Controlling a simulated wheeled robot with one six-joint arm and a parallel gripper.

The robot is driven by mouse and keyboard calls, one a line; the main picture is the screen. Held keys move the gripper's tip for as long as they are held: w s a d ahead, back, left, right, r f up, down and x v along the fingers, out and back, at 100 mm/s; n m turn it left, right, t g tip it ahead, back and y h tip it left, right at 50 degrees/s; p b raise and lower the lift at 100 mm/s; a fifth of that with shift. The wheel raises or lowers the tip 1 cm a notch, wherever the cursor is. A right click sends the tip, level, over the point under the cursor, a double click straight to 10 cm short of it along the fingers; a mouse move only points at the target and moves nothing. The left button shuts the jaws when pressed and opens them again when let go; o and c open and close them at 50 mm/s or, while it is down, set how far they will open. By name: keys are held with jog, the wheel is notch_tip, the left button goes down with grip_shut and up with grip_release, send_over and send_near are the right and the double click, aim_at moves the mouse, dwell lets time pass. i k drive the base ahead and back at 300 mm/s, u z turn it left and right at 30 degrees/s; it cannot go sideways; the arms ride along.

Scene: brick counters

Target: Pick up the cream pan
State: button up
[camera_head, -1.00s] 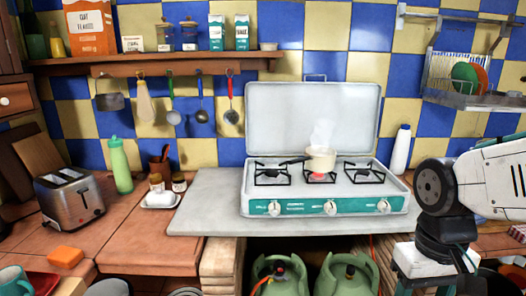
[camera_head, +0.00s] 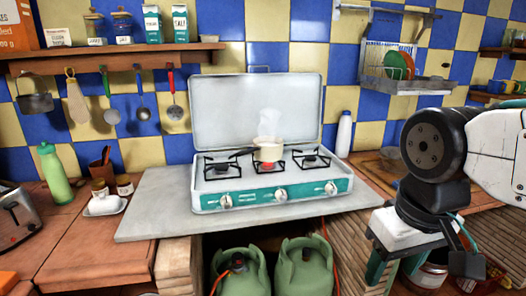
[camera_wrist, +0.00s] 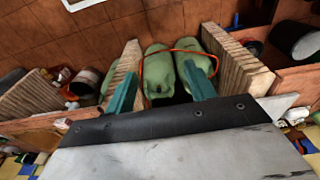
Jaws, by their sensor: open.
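The cream pan (camera_head: 268,151) sits upright on the middle burner of the white and teal gas stove (camera_head: 270,194). Its dark handle points left, steam rises above it, and the burner under it glows red. My gripper (camera_head: 394,268) hangs to the right of the stove, low by the counter's front, well apart from the pan. Its two teal fingers are spread and empty. In the wrist view my gripper (camera_wrist: 160,86) points towards the green gas cylinders, and the pan is not visible there.
The stove's raised lid (camera_head: 257,110) stands behind the pan. A white bottle (camera_head: 344,134) is right of the stove. A green bottle (camera_head: 54,174) and a white butter dish (camera_head: 104,205) are on the left. Green gas cylinders (camera_head: 304,268) stand below. The grey slab (camera_head: 155,210) is clear left of the stove.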

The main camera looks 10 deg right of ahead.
aim_at(264, 151)
jog(key=u, duration=0.6)
jog(key=i, duration=0.8)
jog(key=z, duration=1.65)
